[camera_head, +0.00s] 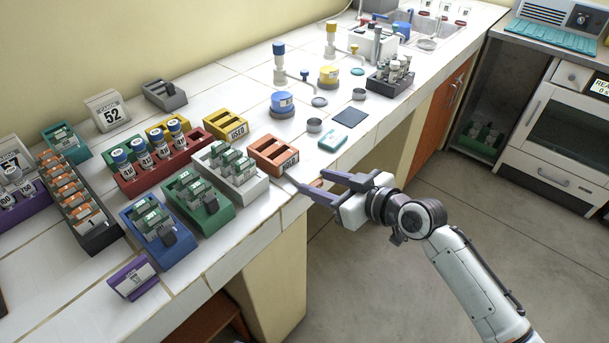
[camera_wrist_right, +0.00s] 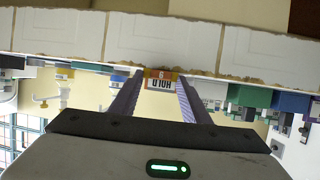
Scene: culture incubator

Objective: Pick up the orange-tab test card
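Several orange-tab test cards (camera_head: 67,190) stand in a long black rack (camera_head: 104,239) at the left of the bench in the head view. My right gripper (camera_head: 306,177) is far to their right, at the bench's front edge beside an orange slotted holder (camera_head: 268,147). Its purple fingers are spread apart. In the right wrist view, the gripper (camera_wrist_right: 159,77) has an orange block with a HOLD label (camera_wrist_right: 161,84) showing between the fingers; I see no contact. A small orange patch (camera_head: 317,183) shows between the fingers in the head view, too small to identify. My left gripper is out of view.
Blue (camera_head: 180,250), green (camera_head: 219,217) and white (camera_head: 252,188) holders with green cards stand between the black rack and my right gripper. A red rack (camera_head: 128,188) holds vials. A purple block (camera_head: 133,278) sits near the front edge. Open floor lies right of the bench.

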